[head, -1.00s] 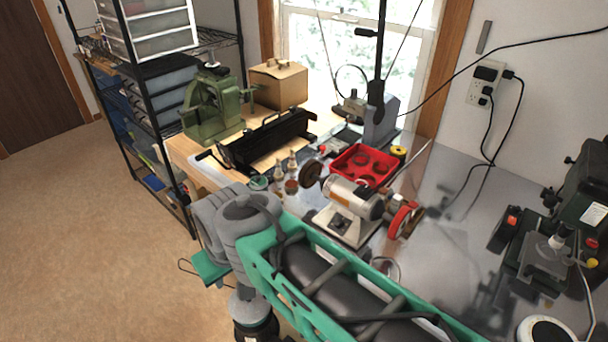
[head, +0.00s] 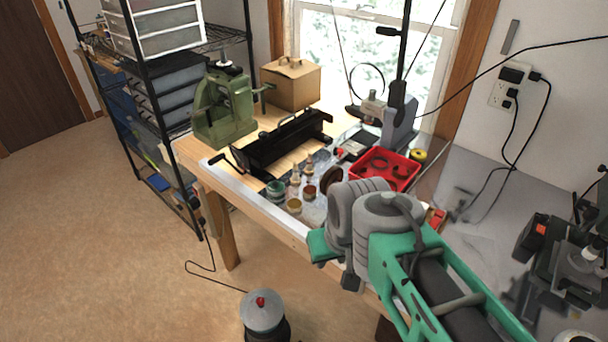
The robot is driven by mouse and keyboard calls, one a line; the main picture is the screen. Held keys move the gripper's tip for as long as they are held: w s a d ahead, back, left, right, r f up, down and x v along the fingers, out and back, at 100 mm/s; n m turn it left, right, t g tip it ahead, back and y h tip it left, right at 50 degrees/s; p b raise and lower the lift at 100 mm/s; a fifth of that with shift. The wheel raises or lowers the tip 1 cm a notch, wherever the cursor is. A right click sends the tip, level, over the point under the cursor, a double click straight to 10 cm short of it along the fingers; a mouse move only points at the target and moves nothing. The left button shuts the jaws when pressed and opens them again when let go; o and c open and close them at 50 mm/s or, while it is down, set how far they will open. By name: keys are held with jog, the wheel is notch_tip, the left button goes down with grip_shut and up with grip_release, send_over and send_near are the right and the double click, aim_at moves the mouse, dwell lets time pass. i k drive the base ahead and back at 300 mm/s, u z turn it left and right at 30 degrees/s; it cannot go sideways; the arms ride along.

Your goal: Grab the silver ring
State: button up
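I cannot make out a silver ring in the head view. My green and grey arm covers part of the workbench (head: 265,211), including the place where a small pale loop showed earlier. My gripper's fingers do not show; only grey joints and green links of my arm are visible, over the bench's front edge.
A red tray (head: 402,184) with dark curved pieces sits behind my arm. Small jars (head: 275,192), a black machine (head: 285,140), a green press (head: 222,110) and a cardboard box (head: 291,84) stand on the left. A canister (head: 263,311) stands below. The floor at left is clear.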

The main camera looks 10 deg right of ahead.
aim_at(295, 180)
jog(key=u, duration=2.3)
jog(key=i, duration=2)
jog(key=z, duration=2.9)
jog(key=i, duration=0.5)
jog(key=z, duration=0.05)
